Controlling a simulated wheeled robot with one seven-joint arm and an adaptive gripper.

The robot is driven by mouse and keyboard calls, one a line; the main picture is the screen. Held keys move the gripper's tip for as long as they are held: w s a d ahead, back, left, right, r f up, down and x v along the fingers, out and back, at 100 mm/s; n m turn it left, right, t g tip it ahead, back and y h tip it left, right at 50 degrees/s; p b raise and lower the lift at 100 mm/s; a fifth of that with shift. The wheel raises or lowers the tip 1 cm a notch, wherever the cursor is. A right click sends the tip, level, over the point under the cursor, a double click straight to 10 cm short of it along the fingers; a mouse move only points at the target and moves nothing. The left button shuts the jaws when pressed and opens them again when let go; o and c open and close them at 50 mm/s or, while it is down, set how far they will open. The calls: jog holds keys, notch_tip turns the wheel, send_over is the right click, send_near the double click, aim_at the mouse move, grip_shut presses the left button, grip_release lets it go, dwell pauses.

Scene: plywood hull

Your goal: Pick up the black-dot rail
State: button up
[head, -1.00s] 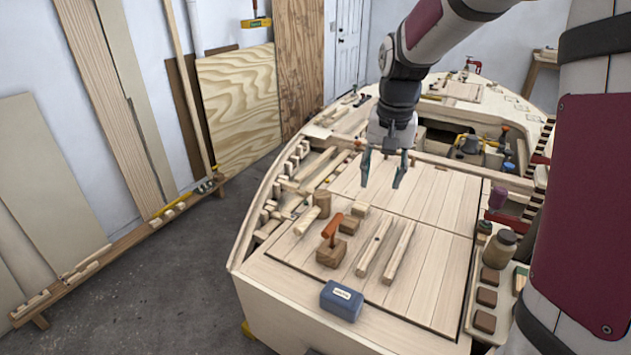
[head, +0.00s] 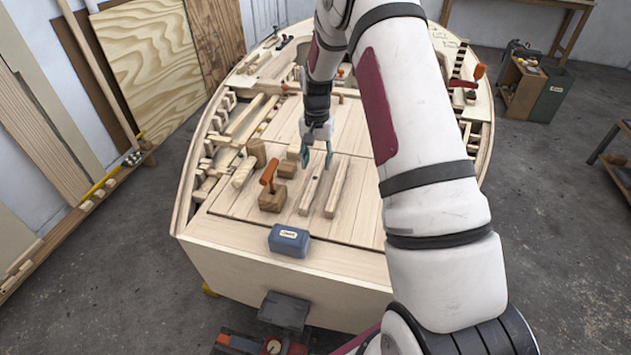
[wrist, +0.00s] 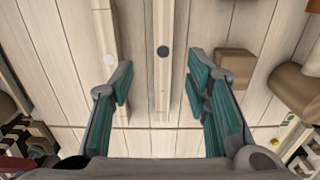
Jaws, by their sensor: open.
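In the wrist view the black-dot rail (wrist: 162,95) runs down the middle, in line with the gap between my fingers. A similar rail (head: 337,190) lies beside it on the right; in the wrist view this rail (wrist: 108,28) is on the left and bears a white dot. My gripper (head: 317,158) is open and empty, with teal fingers, above the far end of the black-dot rail. In the wrist view my gripper (wrist: 158,88) has its fingertips either side of the rail.
A small wooden block (head: 287,168) lies left of the rails; it is close to one finger in the wrist view (wrist: 235,66). A block with an orange handle (head: 270,180) and a blue box (head: 289,241) stand nearer. Deck right of the rails is bare.

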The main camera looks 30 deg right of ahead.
aim_at(315, 178)
jog(key=shift+w+a+f+p, duration=0.1)
jog(key=shift+f+p, duration=0.2)
jog(key=shift+f, duration=1.4)
jog(key=shift+a+f+p, duration=0.1)
jog(key=shift+f+p, duration=0.2)
jog(key=shift+f, duration=1.35)
jog(key=shift+c, duration=0.3)
grip_shut()
